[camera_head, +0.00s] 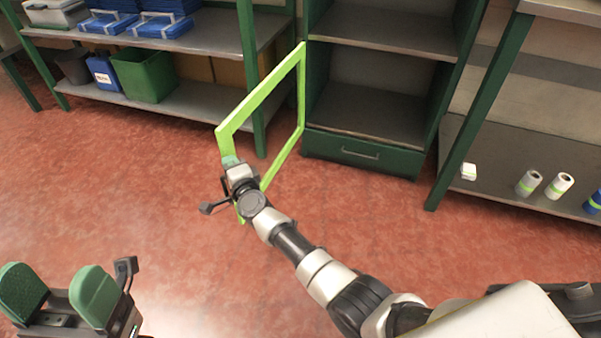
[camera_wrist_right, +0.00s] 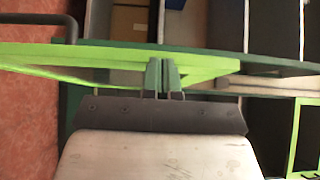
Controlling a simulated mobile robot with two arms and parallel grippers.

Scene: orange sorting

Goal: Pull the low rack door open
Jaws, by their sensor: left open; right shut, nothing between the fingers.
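The low rack door is a bright green open frame (camera_head: 264,91). It stands swung well out from the dark green rack (camera_head: 372,108), hinged near the rack's left side. My right gripper (camera_head: 231,165) is at the lower free corner of the door. In the right wrist view the fingers of my right gripper (camera_wrist_right: 164,72) are shut together with nothing between them, close against the green door frame (camera_wrist_right: 110,62); I cannot tell if they touch it. A dark bar (camera_wrist_right: 66,22) shows at the door's left. My left gripper (camera_head: 59,292) is open and empty, at the lower left.
The rack's shelves look empty, with a closed drawer (camera_head: 362,153) at the bottom. A left shelf holds a green bin (camera_head: 148,76) and blue boxes (camera_head: 160,27). White rolls (camera_head: 560,184) stand on a right shelf. The red floor (camera_head: 120,180) in front is clear.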

